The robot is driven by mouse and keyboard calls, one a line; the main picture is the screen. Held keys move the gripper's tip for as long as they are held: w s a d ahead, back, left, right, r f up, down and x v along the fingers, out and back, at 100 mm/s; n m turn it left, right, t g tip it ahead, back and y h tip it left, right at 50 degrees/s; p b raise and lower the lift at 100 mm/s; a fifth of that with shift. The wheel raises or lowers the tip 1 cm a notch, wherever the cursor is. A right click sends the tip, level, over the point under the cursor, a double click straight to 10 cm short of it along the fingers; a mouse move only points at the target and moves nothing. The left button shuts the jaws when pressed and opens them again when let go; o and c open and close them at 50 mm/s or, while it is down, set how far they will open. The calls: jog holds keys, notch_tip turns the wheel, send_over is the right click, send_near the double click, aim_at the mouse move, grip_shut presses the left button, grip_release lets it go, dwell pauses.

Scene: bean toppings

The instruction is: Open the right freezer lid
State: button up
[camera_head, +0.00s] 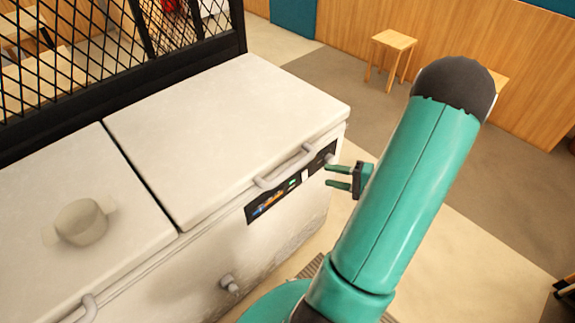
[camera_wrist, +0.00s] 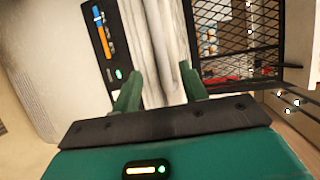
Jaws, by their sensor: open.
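The white chest freezer has two lids. The right freezer lid (camera_head: 225,125) lies flat and closed, with a curved grey handle (camera_head: 285,167) on its front edge. My gripper (camera_head: 338,177) is open and empty, apart from the handle, to its right and near the freezer's right front corner. In the wrist view, the two green fingers of my gripper (camera_wrist: 162,86) stand apart with the pale freezer front (camera_wrist: 155,45) beyond them. The handle cannot be made out clearly in the wrist view.
The closed left lid (camera_head: 130,215) carries a pale pot-like object (camera_head: 82,222). A control panel (camera_head: 272,197) and a knob (camera_head: 230,284) are on the freezer front. A black mesh screen (camera_head: 120,60) stands behind.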

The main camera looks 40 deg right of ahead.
aim_at(297, 170)
jog(key=x, duration=1.3)
jog(key=shift+a, duration=0.15)
jog(key=shift+s, duration=0.1)
grip_shut()
